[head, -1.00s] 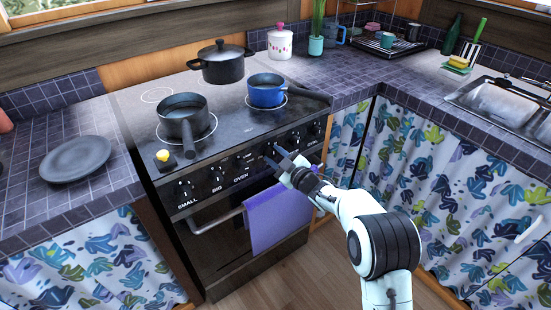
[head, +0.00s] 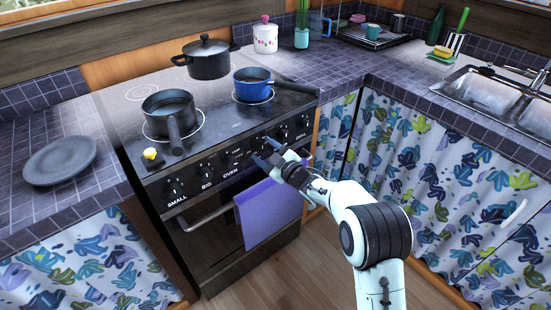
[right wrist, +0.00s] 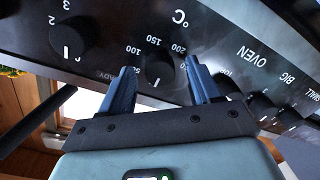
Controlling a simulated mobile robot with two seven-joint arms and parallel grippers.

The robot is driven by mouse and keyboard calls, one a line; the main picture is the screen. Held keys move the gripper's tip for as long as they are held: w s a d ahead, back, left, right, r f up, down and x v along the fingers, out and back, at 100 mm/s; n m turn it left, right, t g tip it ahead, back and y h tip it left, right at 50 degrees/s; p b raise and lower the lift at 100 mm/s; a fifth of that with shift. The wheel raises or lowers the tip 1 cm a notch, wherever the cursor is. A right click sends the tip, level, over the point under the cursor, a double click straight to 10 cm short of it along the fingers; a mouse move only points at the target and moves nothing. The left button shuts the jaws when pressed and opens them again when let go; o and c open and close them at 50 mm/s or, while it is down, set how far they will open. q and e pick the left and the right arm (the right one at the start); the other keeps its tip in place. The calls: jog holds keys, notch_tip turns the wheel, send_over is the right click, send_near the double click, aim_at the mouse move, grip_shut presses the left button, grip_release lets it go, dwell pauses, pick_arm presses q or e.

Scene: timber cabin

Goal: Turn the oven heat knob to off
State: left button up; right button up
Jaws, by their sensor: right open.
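In the right wrist view the oven heat knob (right wrist: 160,68) is a round black dial ringed by temperature numbers, with a °C mark by it. A white line shows on its lower part in that picture. My right gripper (right wrist: 160,64) is open, with one blue finger on each side of the knob. I cannot tell whether the fingers touch it. In the head view my right gripper (head: 266,152) is at the oven's front panel (head: 190,178) and hides part of the knob row. My left gripper is not in view.
A neighbouring knob (right wrist: 70,38) sits close to the fingers. A purple towel (head: 268,212) hangs on the oven handle (head: 207,216) below. A grey pot (head: 168,112), a black lidded pot (head: 207,62) and a blue pan (head: 252,86) stand on the stove. Their handles reach over its edge area.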

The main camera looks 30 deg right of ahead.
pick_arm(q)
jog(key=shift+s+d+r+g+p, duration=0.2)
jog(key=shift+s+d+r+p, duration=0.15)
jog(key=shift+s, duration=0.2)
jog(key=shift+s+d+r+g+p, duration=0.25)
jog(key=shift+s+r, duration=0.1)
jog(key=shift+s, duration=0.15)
pick_arm(e)
jog(key=s+d, duration=0.1)
jog(key=s, duration=1.2)
jog(key=shift+d+r, duration=0.25)
jog(key=shift+r, duration=0.05)
